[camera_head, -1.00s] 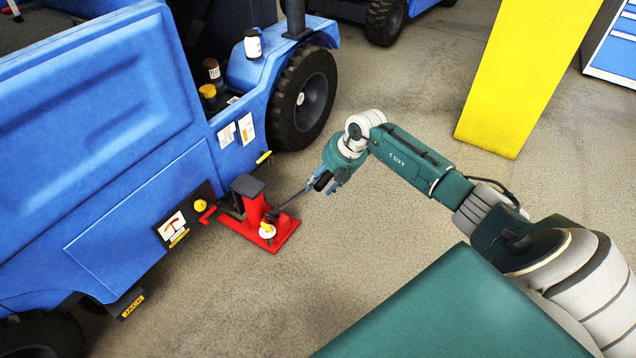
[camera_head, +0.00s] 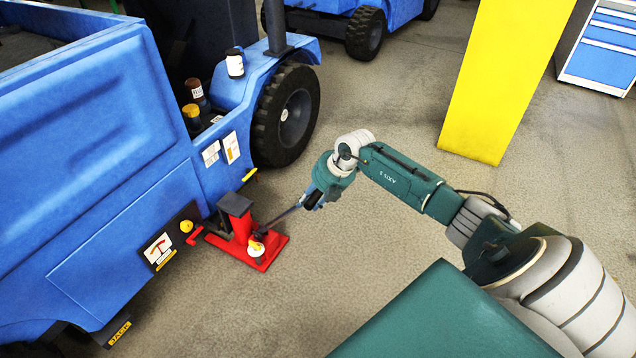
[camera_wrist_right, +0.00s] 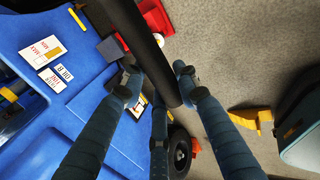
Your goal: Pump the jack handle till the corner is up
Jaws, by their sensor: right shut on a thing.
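A red jack (camera_head: 240,238) stands on the floor against the side of a blue vehicle (camera_head: 120,140). Its dark handle (camera_head: 284,217) slopes up to the right from the jack to my right gripper (camera_head: 312,199). In the right wrist view my right gripper (camera_wrist_right: 160,95) has its blue fingers around the dark handle (camera_wrist_right: 148,50), shut on it. The red jack (camera_wrist_right: 156,18) shows at the top of that view. A yellow-and-white knob (camera_head: 256,248) sits on the jack's front base. My left gripper is not in view.
The vehicle's black wheel (camera_head: 287,115) is behind the jack. A yellow pillar (camera_head: 505,80) stands at the back right, with a blue-and-white cabinet (camera_head: 600,50) beyond it. Another blue vehicle (camera_head: 385,12) is at the back. The floor right of the jack is clear.

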